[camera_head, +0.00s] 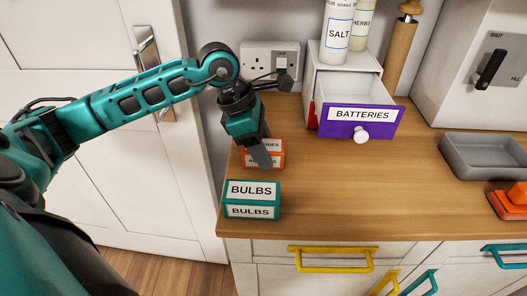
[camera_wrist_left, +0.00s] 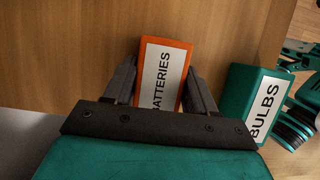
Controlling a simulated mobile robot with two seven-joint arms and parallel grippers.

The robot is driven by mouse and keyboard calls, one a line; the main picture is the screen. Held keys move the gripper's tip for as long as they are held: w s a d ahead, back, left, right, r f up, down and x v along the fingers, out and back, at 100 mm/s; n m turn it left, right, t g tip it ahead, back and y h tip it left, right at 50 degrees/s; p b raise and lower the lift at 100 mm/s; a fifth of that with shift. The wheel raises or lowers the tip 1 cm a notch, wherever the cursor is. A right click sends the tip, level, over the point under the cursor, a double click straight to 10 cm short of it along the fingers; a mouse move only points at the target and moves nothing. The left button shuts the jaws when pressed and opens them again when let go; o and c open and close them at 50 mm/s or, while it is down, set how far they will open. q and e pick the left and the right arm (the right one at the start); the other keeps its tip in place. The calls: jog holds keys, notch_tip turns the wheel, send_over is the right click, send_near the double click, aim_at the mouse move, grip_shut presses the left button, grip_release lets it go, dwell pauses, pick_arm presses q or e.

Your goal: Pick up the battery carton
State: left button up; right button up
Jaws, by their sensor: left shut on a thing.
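The orange battery carton (camera_head: 273,160) with a white label stands on the wooden counter, behind the teal bulbs carton. In the left wrist view the battery carton (camera_wrist_left: 163,68) stands between the two fingers, its label reading BATTERIES. My left gripper (camera_head: 262,155) reaches down over it and is shut on it; the fingers hide part of it in the head view. The gripper also shows in the left wrist view (camera_wrist_left: 160,90). The carton appears to be at counter level; I cannot tell whether it is lifted. My right gripper is not in view.
The bulbs carton (camera_head: 251,200) stands close in front, near the counter's left front corner. An open purple-fronted drawer (camera_head: 385,123) labelled BATTERIES juts out behind to the right. A grey tray (camera_head: 485,156) and an orange object (camera_head: 510,200) lie right. The middle counter (camera_head: 350,185) is clear.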

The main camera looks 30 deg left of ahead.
pick_arm(q)
jog(key=c, duration=0.4)
jog(key=shift+c, duration=0.5)
jog(key=shift+r, duration=0.15)
